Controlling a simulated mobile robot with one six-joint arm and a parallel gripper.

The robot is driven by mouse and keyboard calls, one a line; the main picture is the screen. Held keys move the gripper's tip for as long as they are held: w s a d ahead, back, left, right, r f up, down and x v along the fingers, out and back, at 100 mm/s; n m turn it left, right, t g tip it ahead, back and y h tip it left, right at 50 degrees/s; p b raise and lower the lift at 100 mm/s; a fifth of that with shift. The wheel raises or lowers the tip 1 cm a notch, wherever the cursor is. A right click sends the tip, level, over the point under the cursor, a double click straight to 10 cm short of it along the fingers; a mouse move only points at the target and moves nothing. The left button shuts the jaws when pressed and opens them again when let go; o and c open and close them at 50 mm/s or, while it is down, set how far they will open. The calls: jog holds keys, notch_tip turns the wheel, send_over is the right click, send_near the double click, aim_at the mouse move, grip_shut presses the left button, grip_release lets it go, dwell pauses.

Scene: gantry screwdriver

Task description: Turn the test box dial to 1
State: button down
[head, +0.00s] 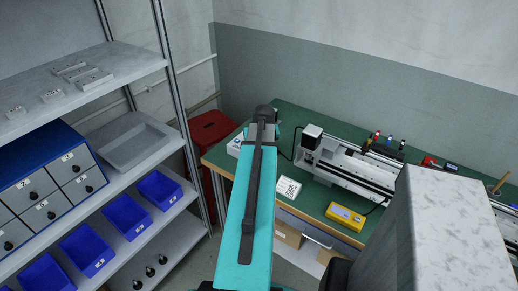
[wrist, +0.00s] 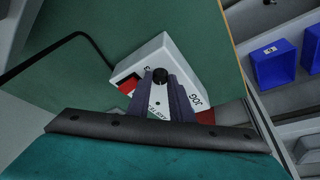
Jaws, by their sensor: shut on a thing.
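The test box (wrist: 146,60) is white, with printed dark marks on its face and red parts at its left and right sides. It sits on the green bench top in the wrist view. Its black round dial (wrist: 160,74) stands up between the tips of my gripper (wrist: 161,81), which is shut on it. The dial's pointer and the number it faces cannot be made out. In the head view a small part of the white box (head: 235,145) shows at the left end of the bench; my arm hides the rest and my gripper.
The green bench (head: 310,203) carries a gantry machine (head: 345,165), a yellow device (head: 345,216) and a white card-like box (head: 288,188). Shelves with blue bins (head: 160,191) stand left; a red cabinet (head: 210,128) is behind.

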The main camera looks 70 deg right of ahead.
jog(key=shift+s+f, duration=0.1)
jog(key=c, duration=1.6)
grip_release()
jog(key=shift+b+v, duration=0.95)
jog(key=shift+v, duration=6.05)
jog(key=shift+d, duration=0.1)
